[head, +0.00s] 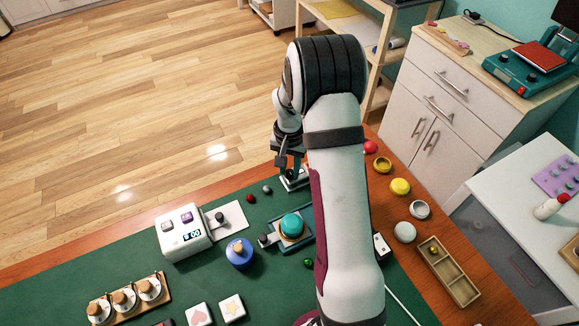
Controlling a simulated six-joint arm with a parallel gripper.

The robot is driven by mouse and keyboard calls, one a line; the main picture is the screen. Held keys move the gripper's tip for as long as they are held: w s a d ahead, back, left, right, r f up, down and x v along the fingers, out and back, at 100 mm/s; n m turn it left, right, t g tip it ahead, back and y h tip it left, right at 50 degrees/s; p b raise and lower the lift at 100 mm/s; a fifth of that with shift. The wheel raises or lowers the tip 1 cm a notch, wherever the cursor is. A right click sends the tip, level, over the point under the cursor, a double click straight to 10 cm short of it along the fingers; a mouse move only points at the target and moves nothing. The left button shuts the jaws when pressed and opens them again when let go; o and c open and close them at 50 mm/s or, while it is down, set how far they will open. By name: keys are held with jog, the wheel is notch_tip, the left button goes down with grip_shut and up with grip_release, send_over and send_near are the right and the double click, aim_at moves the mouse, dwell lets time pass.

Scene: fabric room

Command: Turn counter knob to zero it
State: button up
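The counter is a white box (182,236) on the green mat, left of the middle in the head view.
A blue round knob-like object (239,253) and a teal button on a base (292,227) stand right of the counter. Small red (250,198) and grey (267,189) balls lie behind. A wooden board with white dials (124,300) is front left. My arm hides the mat's right part.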

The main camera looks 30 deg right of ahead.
grip_shut()
jog(key=m, duration=0.6)
jog(key=shift+m, duration=0.4)
jog(key=m, duration=1)
jog(key=shift+m, duration=0.3)
dwell(0.3)
jog(key=o, duration=0.5)
grip_release()
